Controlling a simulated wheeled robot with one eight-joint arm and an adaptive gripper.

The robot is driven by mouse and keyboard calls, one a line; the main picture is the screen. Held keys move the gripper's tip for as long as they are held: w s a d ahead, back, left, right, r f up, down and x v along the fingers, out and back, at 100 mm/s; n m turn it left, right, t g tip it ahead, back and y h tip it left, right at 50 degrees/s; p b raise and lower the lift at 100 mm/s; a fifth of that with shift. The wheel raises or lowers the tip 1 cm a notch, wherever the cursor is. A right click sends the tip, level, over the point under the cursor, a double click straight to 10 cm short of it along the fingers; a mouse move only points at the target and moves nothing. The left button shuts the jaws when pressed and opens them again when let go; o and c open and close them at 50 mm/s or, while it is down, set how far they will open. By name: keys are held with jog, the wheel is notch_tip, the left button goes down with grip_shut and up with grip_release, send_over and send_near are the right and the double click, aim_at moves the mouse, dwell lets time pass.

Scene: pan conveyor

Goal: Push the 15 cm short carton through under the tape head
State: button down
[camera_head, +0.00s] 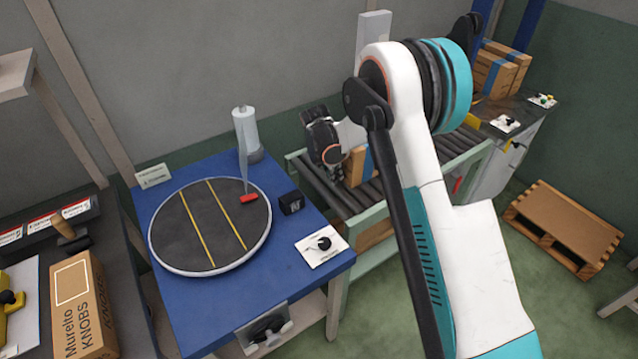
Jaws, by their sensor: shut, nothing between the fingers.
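A brown carton (355,166) with a blue stripe stands on the roller conveyor (327,190), its right side hidden by my arm. My gripper (326,145) is a dark shape just left of the carton, over the conveyor's left part. It is shut and empty; its fingertips are hard to make out, and I cannot tell whether it touches the carton. A pale upright (373,28) rises behind my arm. I cannot make out the tape head clearly; my arm covers the middle of the conveyor.
Brown cartons with blue tape (492,73) stand at the back right, near a bench with small switch plates (507,123). A blue table (290,240) with a round turntable (170,225) is at left. A wooden pallet (565,225) lies on open floor at right.

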jog(key=w+d, duration=0.3)
jog(key=d, duration=0.2)
jog(key=w+d, duration=0.3)
jog(key=d, duration=0.3)
jog(key=w+d, duration=0.4)
jog(key=d, duration=0.2)
jog(key=shift+s, duration=0.1)
